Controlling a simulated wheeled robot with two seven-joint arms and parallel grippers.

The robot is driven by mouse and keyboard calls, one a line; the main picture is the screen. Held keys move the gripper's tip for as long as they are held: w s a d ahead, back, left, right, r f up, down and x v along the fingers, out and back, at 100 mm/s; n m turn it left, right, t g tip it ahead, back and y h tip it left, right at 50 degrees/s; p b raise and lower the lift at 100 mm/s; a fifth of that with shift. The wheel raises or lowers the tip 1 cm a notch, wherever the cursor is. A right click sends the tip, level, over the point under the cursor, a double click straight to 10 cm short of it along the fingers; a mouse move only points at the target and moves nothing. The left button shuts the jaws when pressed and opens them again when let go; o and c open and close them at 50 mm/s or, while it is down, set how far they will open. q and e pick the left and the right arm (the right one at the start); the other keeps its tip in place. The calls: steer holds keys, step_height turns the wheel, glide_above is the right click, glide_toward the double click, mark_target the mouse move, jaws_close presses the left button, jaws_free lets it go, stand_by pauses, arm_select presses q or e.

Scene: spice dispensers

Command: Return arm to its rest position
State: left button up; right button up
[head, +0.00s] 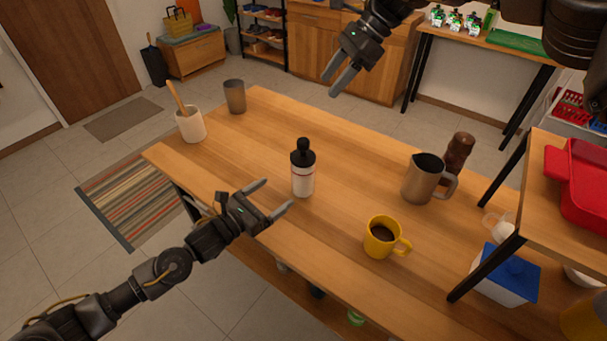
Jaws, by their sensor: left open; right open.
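My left gripper (275,198) is open and empty, over the near edge of the wooden table, left of a white bottle with a black top. My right gripper (337,83) is open and empty, above the far side of the table at the top of the picture. The white bottle (303,180) stands upright on the table, apart from both grippers. A brown pepper mill (459,152) stands at the right, behind a metal pitcher (421,181). A yellow mug (380,237) with dark liquid stands near the front.
A white crock (190,125) with a wooden utensil and a grey cup (235,96) stand at the table's left end. A raised shelf (545,190) with a red tray (583,190) stands at right, above a blue-lidded box (506,275). The middle of the table (345,150) is clear.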

arm_select(q)
steer(key=shift+s+a, duration=0.25)
